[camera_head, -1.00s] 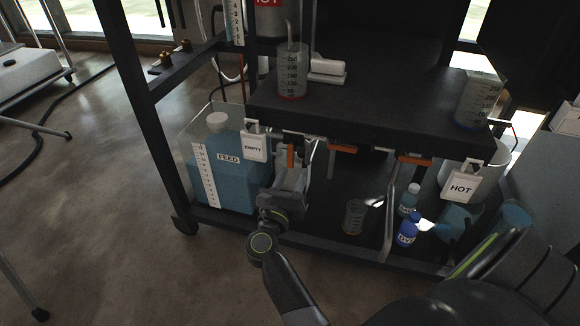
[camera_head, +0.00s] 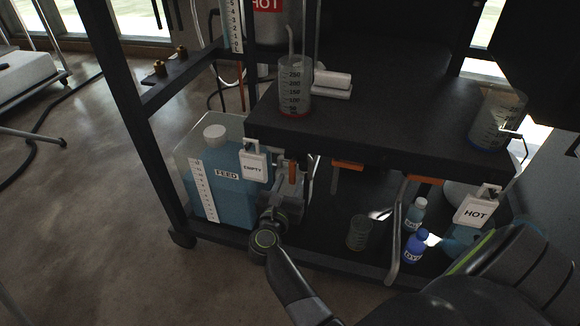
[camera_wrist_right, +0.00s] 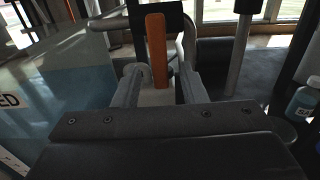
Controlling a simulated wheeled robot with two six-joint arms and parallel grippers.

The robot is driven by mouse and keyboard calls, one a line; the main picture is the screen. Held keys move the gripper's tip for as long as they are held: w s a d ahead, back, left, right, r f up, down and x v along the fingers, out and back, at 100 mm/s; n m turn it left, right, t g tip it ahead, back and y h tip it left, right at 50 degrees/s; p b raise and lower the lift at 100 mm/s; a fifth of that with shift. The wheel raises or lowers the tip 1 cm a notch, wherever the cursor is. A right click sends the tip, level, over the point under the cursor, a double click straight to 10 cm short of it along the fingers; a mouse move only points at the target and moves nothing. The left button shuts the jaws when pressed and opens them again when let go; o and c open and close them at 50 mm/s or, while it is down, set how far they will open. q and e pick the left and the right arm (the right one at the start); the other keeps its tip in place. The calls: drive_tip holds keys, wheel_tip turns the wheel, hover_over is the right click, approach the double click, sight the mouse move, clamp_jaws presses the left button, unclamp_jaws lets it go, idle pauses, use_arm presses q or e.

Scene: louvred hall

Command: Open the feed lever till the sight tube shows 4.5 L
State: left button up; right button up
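The orange feed lever (camera_head: 292,172) hangs upright under the black shelf, beside the EMPTY tag (camera_head: 254,167). My right gripper (camera_head: 290,190) is at the lever. In the right wrist view the lever (camera_wrist_right: 157,50) stands between the two spread fingers of the gripper (camera_wrist_right: 160,85), with gaps showing on both sides. The sight tube with its numbered scale (camera_head: 236,30) is at the top of the head view, cut off by the frame edge; I cannot make out its liquid level. The blue FEED tank (camera_head: 232,200) is left of the gripper. My left gripper is not in view.
Two more orange levers, one at the shelf's middle (camera_head: 347,165) and one further right (camera_head: 425,180), sit under the shelf edge. Beakers (camera_head: 296,85) (camera_head: 497,115) stand on the shelf. Bottles and a beaker (camera_head: 360,232) stand on the lower deck. A HOT tag (camera_head: 476,211) hangs right.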

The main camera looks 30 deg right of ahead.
drive_tip(key=shift+w+d+f, duration=0.15)
drive_tip(key=shift+w+d, duration=0.2)
drive_tip(key=shift+w, duration=0.05)
drive_tip(key=shift+s+r, duration=0.1)
drive_tip(key=shift+r, duration=0.15)
drive_tip(key=shift+x, duration=0.8)
drive_tip(key=shift+f, duration=0.1)
clamp_jaws()
idle(0.5)
